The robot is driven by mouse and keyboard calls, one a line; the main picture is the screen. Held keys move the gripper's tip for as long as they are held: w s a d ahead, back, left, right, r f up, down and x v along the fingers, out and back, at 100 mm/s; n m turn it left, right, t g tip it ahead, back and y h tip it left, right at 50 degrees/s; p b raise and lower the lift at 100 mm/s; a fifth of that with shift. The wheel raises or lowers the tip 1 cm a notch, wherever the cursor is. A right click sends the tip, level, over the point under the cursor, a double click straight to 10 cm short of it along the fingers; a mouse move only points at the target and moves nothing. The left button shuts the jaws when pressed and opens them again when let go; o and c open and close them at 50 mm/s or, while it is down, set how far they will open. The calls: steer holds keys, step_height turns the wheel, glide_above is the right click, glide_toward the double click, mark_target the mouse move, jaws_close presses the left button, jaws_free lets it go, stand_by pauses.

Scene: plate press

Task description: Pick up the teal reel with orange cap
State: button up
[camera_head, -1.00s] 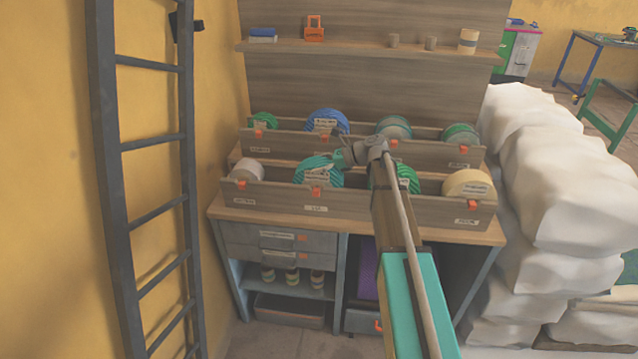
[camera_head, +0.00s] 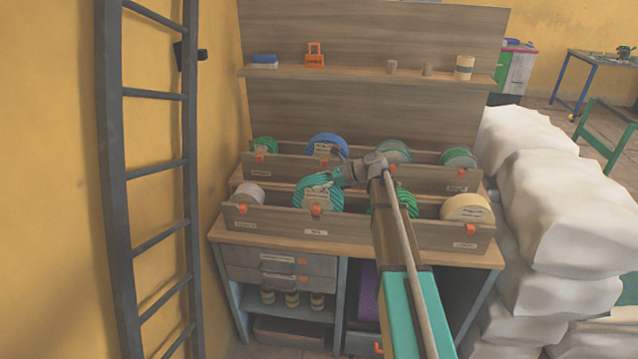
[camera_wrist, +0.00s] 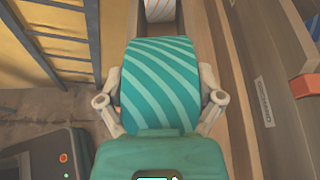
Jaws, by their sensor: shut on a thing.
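The teal reel (camera_head: 309,193) has pale diagonal stripes, a white label and an orange cap (camera_head: 316,210) low on its front. It is in the front wooden rack (camera_head: 270,216) of the bench, left of the middle. My gripper (camera_head: 337,174) reaches it from the right and is shut on it. In the wrist view the striped reel (camera_wrist: 160,85) fills the space between the two fingers (camera_wrist: 160,100), one on each side. The head view does not show clearly whether the reel's underside touches the rack.
A white reel (camera_head: 250,194) stands to the left in the front rack; a green reel (camera_head: 405,203) and a cream reel (camera_head: 467,207) stand to the right. The back rack (camera_head: 290,165) holds several reels. A ladder (camera_head: 112,130) is at left, white sacks (camera_head: 560,200) at right.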

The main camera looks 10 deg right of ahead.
step_height(320, 180, up, 15)
steer(key=p, duration=1.4)
steer(key=shift+r, duration=0.2)
steer(key=shift+r+p, duration=0.1)
steer(key=shift+p, duration=0.3)
step_height(320, 180, up, 6)
steer(key=p, duration=0.6)
steer(key=shift+r, duration=0.25)
steer(key=shift+d, duration=0.15)
